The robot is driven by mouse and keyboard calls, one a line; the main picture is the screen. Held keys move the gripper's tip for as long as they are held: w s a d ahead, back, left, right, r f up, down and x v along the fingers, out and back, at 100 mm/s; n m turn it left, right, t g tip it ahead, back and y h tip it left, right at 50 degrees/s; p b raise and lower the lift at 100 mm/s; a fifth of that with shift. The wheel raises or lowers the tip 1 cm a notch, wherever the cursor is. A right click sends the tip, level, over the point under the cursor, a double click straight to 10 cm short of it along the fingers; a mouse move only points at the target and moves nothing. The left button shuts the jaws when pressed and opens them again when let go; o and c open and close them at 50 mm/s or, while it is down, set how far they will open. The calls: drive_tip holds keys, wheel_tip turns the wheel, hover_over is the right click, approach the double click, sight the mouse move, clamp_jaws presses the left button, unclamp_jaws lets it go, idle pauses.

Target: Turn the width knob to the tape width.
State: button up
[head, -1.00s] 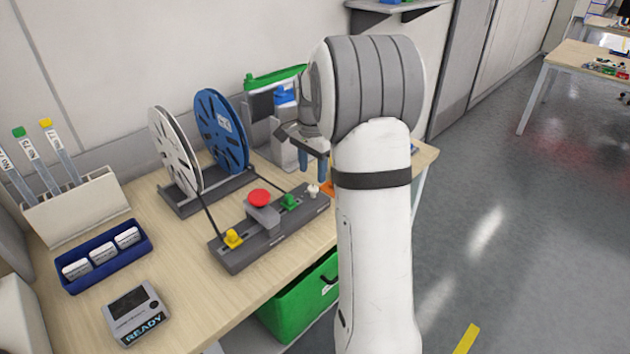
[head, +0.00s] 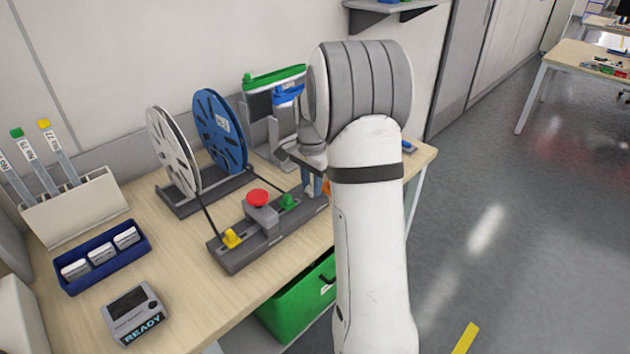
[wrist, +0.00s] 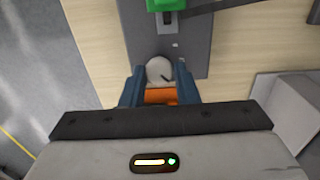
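The grey feeder unit (head: 270,240) lies on the table with a yellow knob (head: 231,238), a red button (head: 257,197) and a green knob (head: 287,201). A pale round knob (wrist: 159,70) at its right end shows in the wrist view; in the head view my gripper covers it. My gripper (head: 312,190) points down over that end. In the wrist view its blue fingertips (wrist: 160,74) stand either side of the pale knob, very close. I cannot tell if they touch it. A display box (head: 137,312) reads READY.
A white reel (head: 172,150) and a blue reel (head: 219,130) stand behind the unit. A blue tray (head: 105,268) with white blocks and a holder (head: 75,212) with labelled strips are at left. An orange thing (wrist: 159,96) shows between my fingers. A green bin (head: 300,300) is below.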

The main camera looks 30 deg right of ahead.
drive_tip(key=shift+w, duration=0.1)
drive_tip(key=shift+c, duration=1.4)
drive_tip(key=shift+d+r, duration=0.1)
drive_tip(key=shift+d, duration=0.25)
drive_tip(key=shift+c, duration=0.4)
drive_tip(key=shift+a, duration=0.2)
drive_tip(key=shift+a+n, duration=0.2)
drive_tip(key=shift+n, duration=0.7)
drive_tip(key=o, duration=0.8)
drive_tip(key=shift+w+a, duration=0.1)
drive_tip(key=shift+a, duration=0.05)
drive_tip(key=shift+o, duration=0.9)
